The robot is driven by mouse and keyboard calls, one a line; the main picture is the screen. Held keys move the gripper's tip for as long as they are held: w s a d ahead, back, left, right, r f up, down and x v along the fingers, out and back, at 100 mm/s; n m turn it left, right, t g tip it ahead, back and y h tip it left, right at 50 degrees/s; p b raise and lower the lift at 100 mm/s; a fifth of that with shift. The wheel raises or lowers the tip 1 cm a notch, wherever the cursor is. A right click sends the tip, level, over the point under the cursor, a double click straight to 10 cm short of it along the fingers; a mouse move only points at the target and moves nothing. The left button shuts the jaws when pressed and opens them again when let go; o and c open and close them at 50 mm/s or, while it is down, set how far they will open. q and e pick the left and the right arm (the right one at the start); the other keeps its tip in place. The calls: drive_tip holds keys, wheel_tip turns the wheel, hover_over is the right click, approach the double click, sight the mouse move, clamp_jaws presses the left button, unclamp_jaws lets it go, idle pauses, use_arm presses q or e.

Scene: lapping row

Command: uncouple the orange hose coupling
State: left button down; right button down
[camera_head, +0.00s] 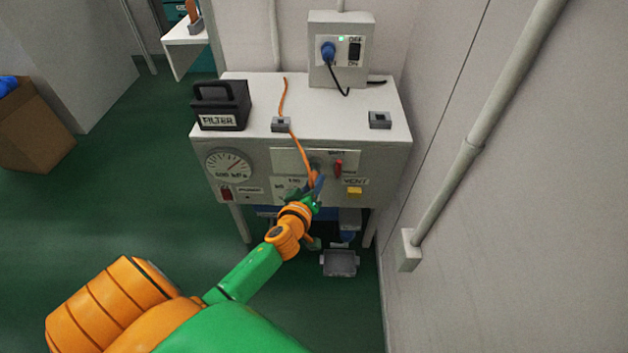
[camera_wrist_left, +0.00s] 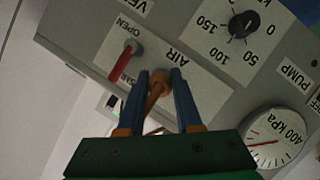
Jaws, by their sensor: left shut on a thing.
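The orange hose coupling (camera_wrist_left: 160,80) sits at the AIR port on the panel in the left wrist view, where the picture is turned nearly upside down. My left gripper (camera_head: 317,187) is at the front panel in the head view, shut on the coupling. In the left wrist view its blue fingers (camera_wrist_left: 160,76) stand on either side of the coupling. The orange hose (camera_head: 299,149) runs over the bench top and down the panel front to the gripper. In the head view the gripper hides the coupling. My right gripper is not in view.
A red lever (camera_head: 338,168) is close right of the gripper, with a yellow VENT button (camera_head: 354,192) below. A pressure gauge (camera_head: 229,164) is at the panel's left. A black FILTER box (camera_head: 220,105) and a switch box (camera_head: 341,50) are behind. A wall is close on the right.

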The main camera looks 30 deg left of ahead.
use_arm(q)
drive_tip(key=shift+s+d, duration=0.1)
drive_tip(key=shift+s, duration=0.05)
drive_tip(key=s+d, duration=0.2)
drive_tip(key=s, duration=0.1)
drive_tip(key=shift+s, duration=0.2)
idle(0.4)
drive_tip(key=shift+a, duration=0.1)
